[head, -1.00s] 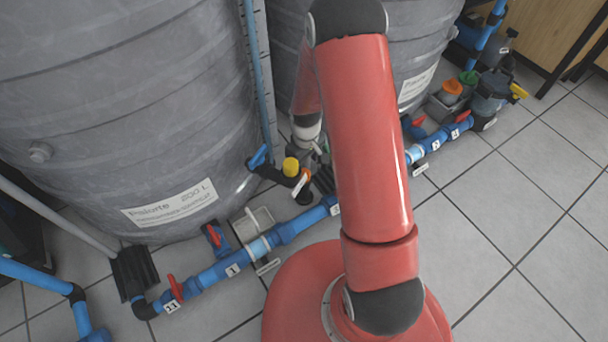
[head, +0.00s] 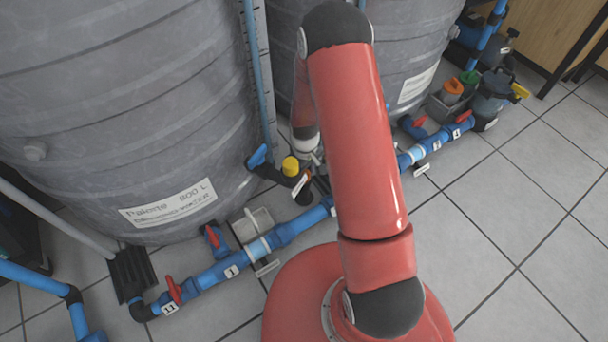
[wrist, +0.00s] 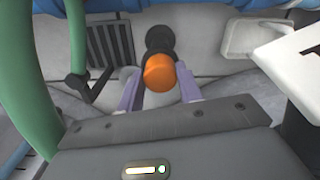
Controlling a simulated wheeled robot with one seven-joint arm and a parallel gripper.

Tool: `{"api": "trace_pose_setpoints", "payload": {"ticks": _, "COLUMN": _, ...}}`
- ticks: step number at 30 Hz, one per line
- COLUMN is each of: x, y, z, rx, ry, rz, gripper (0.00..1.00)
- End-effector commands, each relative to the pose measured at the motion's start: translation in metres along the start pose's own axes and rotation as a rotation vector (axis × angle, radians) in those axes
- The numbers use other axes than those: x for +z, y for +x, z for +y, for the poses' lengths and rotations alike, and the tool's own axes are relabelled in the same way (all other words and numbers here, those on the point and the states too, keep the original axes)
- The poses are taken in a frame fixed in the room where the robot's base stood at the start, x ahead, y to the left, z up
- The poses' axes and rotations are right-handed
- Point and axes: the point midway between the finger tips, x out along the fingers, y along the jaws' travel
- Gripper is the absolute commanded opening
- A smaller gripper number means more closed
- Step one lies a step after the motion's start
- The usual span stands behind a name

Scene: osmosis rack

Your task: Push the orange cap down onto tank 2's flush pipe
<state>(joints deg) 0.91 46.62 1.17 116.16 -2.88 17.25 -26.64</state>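The orange cap (wrist: 158,72) is in the middle of the wrist view, between the two purple fingertips of my gripper (wrist: 159,78). The fingertips lie close against both its sides, and my gripper looks shut on it. A black pipe end (wrist: 160,40) shows just beyond the cap; whether the cap is seated on it cannot be told. In the head view my arm hides most of the gripper and the cap. A yellow cap (head: 290,166) on a black fitting is left of the gripper.
Two grey tanks (head: 120,90) stand behind the blue pipe line (head: 225,268), which has red valve handles. A green hose (wrist: 30,70) and a white tag (wrist: 295,55) flank the gripper. A tray with bottles (head: 453,92) is at right. The right floor is clear.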

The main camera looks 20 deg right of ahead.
Motion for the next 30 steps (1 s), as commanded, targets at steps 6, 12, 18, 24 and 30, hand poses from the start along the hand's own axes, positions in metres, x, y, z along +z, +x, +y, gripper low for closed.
{"api": "trace_pose_setpoints", "payload": {"ticks": 6, "x": 0.000, "y": 0.000, "z": 0.000, "rx": 0.000, "ry": 0.000, "rz": 0.000, "gripper": 0.15}}
{"api": "trace_pose_setpoints", "payload": {"ticks": 12, "x": 0.000, "y": -0.005, "z": 0.000, "rx": 0.001, "ry": 0.000, "rz": 0.002, "gripper": 0.15}}
{"api": "trace_pose_setpoints", "payload": {"ticks": 18, "x": -0.001, "y": -0.028, "z": 0.001, "rx": 0.002, "ry": 0.000, "rz": 0.003, "gripper": 0.15}}
{"api": "trace_pose_setpoints", "payload": {"ticks": 24, "x": -0.001, "y": -0.068, "z": 0.001, "rx": 0.003, "ry": 0.000, "rz": 0.004, "gripper": 0.15}}
{"api": "trace_pose_setpoints", "payload": {"ticks": 30, "x": -0.001, "y": -0.115, "z": 0.001, "rx": 0.003, "ry": 0.000, "rz": 0.005, "gripper": 0.15}}
